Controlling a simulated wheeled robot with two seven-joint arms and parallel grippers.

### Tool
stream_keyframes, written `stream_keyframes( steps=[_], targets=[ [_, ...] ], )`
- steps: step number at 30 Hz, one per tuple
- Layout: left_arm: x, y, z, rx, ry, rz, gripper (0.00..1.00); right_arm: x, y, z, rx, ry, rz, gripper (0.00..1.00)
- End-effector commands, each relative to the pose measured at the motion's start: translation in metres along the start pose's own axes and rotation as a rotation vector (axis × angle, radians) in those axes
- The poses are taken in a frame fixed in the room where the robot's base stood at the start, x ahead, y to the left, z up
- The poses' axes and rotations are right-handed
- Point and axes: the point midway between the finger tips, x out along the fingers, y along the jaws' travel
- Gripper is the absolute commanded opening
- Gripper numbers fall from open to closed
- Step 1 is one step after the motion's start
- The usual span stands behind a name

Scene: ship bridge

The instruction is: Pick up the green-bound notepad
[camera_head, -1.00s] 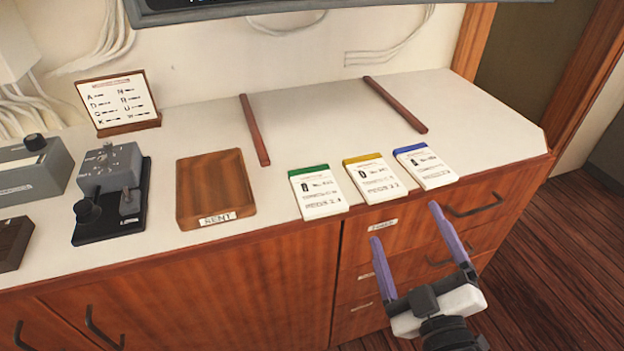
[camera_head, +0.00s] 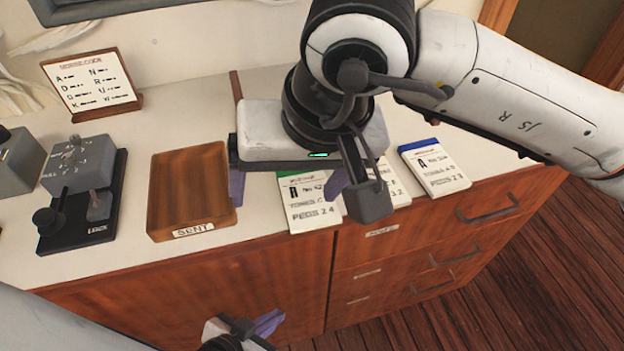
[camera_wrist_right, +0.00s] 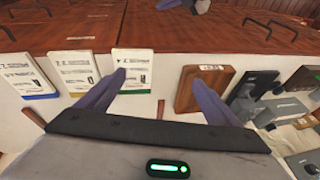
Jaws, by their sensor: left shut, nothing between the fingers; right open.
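The green-bound notepad (camera_head: 312,212) lies flat near the counter's front edge, its green binding partly hidden by my right gripper. It also shows in the right wrist view (camera_wrist_right: 134,68). My right gripper (camera_head: 287,187) is open and empty above it, pointing down. One finger overlaps the notepad's yellow-bound side; the other is over the tray side. In the right wrist view the gripper (camera_wrist_right: 158,80) has the notepad off-centre to the left, partly behind the left finger. I cannot tell the exact height. My left gripper (camera_head: 268,322) is shut and empty, low before the cabinet.
A yellow-bound notepad (camera_head: 397,190), partly hidden, and a blue-bound notepad (camera_head: 440,172) lie to the right. A wooden tray labelled SENT (camera_head: 188,190) lies left. A telegraph key unit (camera_head: 82,190) and a code card (camera_head: 92,82) stand farther left. Drawer handles (camera_head: 487,210) protrude below.

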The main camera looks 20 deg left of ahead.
Motion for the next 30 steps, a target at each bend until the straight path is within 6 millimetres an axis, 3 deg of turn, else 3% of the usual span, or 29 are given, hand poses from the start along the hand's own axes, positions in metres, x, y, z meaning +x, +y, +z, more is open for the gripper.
stream_keyframes(
  steps=[3,6,12,30],
  targets=[
    [0.0,0.0,0.0,0.0,0.001,0.0,0.0,-0.009,0.024,-0.017,-0.077,0.064,0.134,0.86],
    [-0.001,0.0,-0.001,0.0,0.001,-0.001,0.0,-0.003,0.032,-0.021,-0.096,0.076,0.172,0.86],
    [-0.003,-0.001,-0.003,0.0,0.003,-0.001,0.0,0.026,0.037,-0.024,-0.096,0.075,0.17,0.86],
    [-0.009,-0.003,-0.006,-0.004,0.001,-0.006,0.0,0.087,0.05,-0.034,-0.095,0.077,0.168,0.86]
  ],
)
